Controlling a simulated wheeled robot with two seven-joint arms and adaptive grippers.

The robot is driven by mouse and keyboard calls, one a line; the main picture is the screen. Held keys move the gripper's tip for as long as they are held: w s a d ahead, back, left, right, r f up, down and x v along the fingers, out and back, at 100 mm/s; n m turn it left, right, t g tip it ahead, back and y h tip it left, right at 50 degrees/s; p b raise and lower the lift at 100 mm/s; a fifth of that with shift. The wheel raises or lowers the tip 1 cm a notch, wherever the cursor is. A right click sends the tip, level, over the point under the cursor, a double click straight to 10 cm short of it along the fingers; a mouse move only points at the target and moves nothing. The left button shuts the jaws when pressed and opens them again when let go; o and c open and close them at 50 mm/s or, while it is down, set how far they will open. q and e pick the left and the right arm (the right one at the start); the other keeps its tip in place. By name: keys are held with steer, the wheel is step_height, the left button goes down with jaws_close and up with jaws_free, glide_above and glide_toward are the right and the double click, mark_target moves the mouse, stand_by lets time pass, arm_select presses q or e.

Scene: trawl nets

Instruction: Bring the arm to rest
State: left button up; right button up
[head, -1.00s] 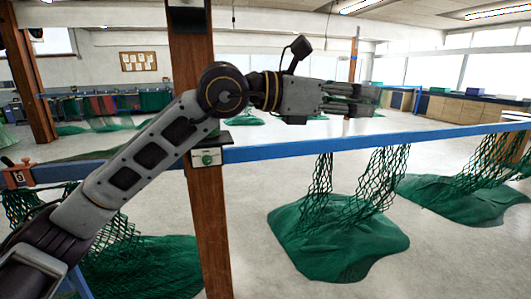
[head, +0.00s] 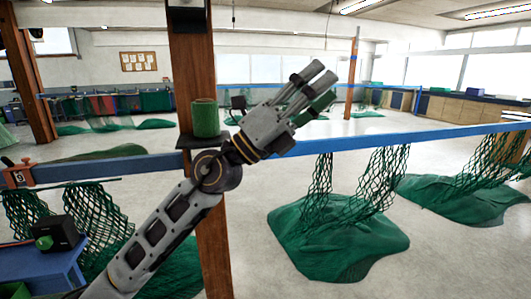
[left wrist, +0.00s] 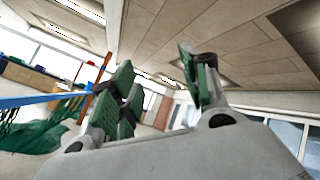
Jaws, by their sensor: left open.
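My left gripper (head: 318,92) is in front of the wooden post, its fingers pointing up and to the right, above the blue rail. In the left wrist view its green-padded fingers (left wrist: 155,92) stand apart with nothing between them. My left arm comes up from the bottom left and its wrist crosses in front of the post at rail height. My right gripper does not show.
A wooden post (head: 213,245) carries a small shelf with a green twine spool (head: 206,118) close to my wrist. The blue rail (head: 400,138) runs across, with green nets (head: 340,235) hanging to the floor. A blue stand (head: 40,268) with a black box (head: 57,233) is at lower left.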

arm_select(q)
steer(key=w+a+f+n+t+y, duration=0.6)
steer(key=a+f+n+t+y, duration=0.4)
steer(key=n, duration=0.6)
steer(key=w+a+f+n+t+y, duration=0.75)
steer(key=a+f+n+y, duration=0.4)
steer(key=n, duration=0.55)
steer(key=s+a+f+n+g+y, duration=0.2)
steer(key=a+f+n+g+y, duration=0.15)
steer(key=f, duration=0.65)
steer(key=s+a+f+n+g+y, duration=0.2)
steer(key=a+f+g, duration=0.15)
steer(key=f, duration=0.65)
steer(key=s+a+f+n+g+h, duration=0.25)
steer(key=s+f+g, duration=0.95)
steer(key=s+f, duration=1.25)
step_height(320, 180, down, 32)
steer(key=s+g, duration=0.1)
steer(key=s, duration=0.2)
steer(key=s+a+f, duration=0.3)
steer(key=s+f, duration=0.7)
steer(key=s, duration=0.1)
steer(key=s+a+f+g+y, duration=0.1)
steer(key=s+a+f, duration=0.2)
steer(key=s+f, duration=0.7)
steer(key=shift+s+m, duration=0.3)
steer(key=shift+s, duration=0.05)
